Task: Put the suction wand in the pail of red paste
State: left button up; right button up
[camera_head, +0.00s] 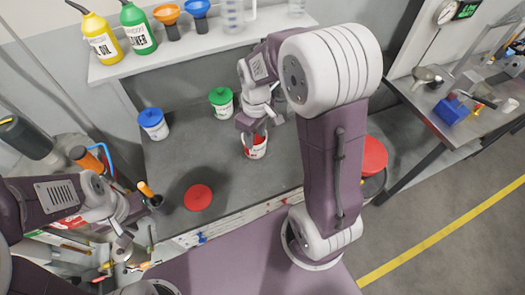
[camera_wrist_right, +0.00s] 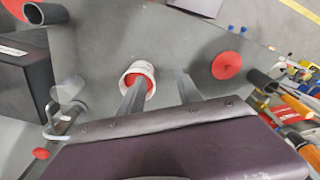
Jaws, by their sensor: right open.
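The open pail of red paste (camera_head: 256,150) is white and stands on the grey worktop. My right gripper (camera_head: 257,132) is over it. In the right wrist view, the gripper (camera_wrist_right: 162,82) is open with nothing between its fingers; the left finger overlaps the pail (camera_wrist_right: 148,67), and I cannot tell whether they touch. My right arm hides part of the worktop.
A red lid (camera_head: 198,197) lies on the worktop. A blue-lidded pail (camera_head: 153,123) and a green-lidded pail (camera_head: 222,101) stand behind. A shelf (camera_head: 190,52) with bottles and funnels is at the back. A black holder (camera_head: 155,201) stands at the left edge.

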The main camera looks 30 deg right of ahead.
jog(key=s+a+f+m, duration=0.1)
jog(key=s+f+m, duration=0.2)
jog(key=s, duration=0.7)
jog(key=m, duration=0.2)
jog(key=shift+a+m, duration=0.25)
jog(key=shift+m, duration=0.15)
pick_arm(q)
notch_tip(320, 180, down, 3)
jog(key=b, duration=0.3)
pick_arm(e)
notch_tip(320, 180, down, 3)
jog(key=shift+r, duration=0.1)
pick_arm(q)
jog(key=shift+s, duration=0.1)
pick_arm(e)
jog(key=shift+c, duration=0.3)
